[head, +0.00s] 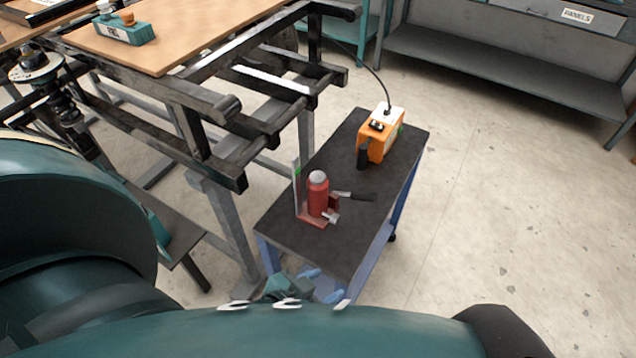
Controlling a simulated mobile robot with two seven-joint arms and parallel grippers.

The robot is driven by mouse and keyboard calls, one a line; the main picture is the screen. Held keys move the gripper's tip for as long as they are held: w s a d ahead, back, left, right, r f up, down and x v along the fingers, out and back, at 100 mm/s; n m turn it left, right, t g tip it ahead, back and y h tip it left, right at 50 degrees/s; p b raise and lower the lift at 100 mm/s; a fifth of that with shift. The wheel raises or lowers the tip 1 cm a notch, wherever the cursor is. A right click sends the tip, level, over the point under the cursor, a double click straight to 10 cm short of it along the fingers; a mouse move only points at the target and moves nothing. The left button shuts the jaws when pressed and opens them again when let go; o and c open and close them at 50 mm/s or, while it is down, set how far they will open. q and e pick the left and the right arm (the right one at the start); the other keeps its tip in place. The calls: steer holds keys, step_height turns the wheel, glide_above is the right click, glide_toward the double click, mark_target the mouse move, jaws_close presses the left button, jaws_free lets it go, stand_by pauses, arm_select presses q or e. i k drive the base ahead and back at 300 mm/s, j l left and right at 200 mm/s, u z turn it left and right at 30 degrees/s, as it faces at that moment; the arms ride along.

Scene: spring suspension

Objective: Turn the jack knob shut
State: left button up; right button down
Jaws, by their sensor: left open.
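The red bottle jack (318,198) stands upright on the black top of a small blue-legged cart (345,240). It has a pale domed cap and a dark handle (357,196) pointing right. A small light-grey knob (331,217) sits low on its front right side. My left gripper (322,285) shows at the bottom centre, by the cart's near edge. Its two blue fingertips are apart and nothing shows between them. It is clear of the jack and knob in the picture. Most of its body is hidden behind my teal arm. My right gripper is not in view.
An orange box (377,138) with a cable stands at the cart's far end. An upright plate with a green mark (297,185) rises beside the jack. A dark metal frame (200,110) with a wooden board lies left. Open floor (500,180) lies right.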

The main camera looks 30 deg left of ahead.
mark_target(335, 217)
steer(key=u, duration=0.75)
